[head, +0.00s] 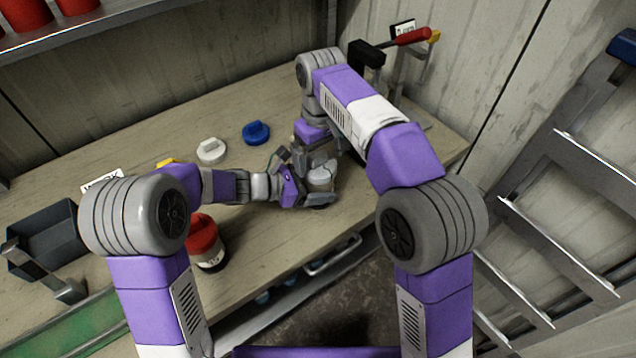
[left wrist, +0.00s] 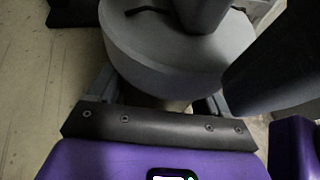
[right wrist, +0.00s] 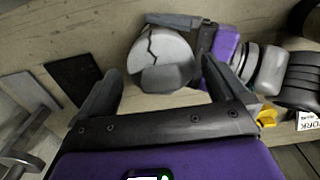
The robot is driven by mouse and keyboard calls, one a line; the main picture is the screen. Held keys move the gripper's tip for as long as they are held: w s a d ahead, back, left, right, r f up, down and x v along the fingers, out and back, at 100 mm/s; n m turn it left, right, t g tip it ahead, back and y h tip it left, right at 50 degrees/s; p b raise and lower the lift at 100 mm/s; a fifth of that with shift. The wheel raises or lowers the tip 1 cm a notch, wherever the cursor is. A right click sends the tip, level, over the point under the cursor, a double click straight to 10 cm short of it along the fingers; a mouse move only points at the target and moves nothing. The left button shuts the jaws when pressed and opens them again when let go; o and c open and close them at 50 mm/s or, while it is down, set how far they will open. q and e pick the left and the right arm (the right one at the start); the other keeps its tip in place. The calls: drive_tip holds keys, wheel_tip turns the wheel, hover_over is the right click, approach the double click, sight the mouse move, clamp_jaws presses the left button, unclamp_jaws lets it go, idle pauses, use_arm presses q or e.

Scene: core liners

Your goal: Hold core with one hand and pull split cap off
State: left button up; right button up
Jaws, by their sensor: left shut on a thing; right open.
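The core (head: 321,180) is a short pale grey cylinder near the bench's front edge, partly hidden by my grippers. Its round end, the split cap (right wrist: 160,45), faces the right wrist camera and shows a dark jagged crack. My left gripper (head: 316,192) is shut on the core from the left. The left wrist view shows a large grey rounded surface (left wrist: 165,62) close up, with dark finger shapes in front of it. My right gripper (right wrist: 163,80) is open above the cap, with the cap between and beyond its fingers. I cannot tell whether they touch it.
A white cap (head: 211,151) and a blue cap (head: 256,132) lie on the bench behind. A red-topped jar (head: 203,240) stands front left. A dark grey bin (head: 45,240) is at far left. A red-handled clamp (head: 400,40) is at the back right. A ladder (head: 560,200) leans right.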

drive_tip(key=shift+f, duration=0.75)
drive_tip(key=c, duration=1)
drive_tip(key=shift+r, duration=3.55)
drive_tip(key=shift+c, duration=0.2)
drive_tip(key=shift+r, duration=0.2)
use_arm(q)
drive_tip(key=o, duration=1.5)
drive_tip(key=v, duration=1.2)
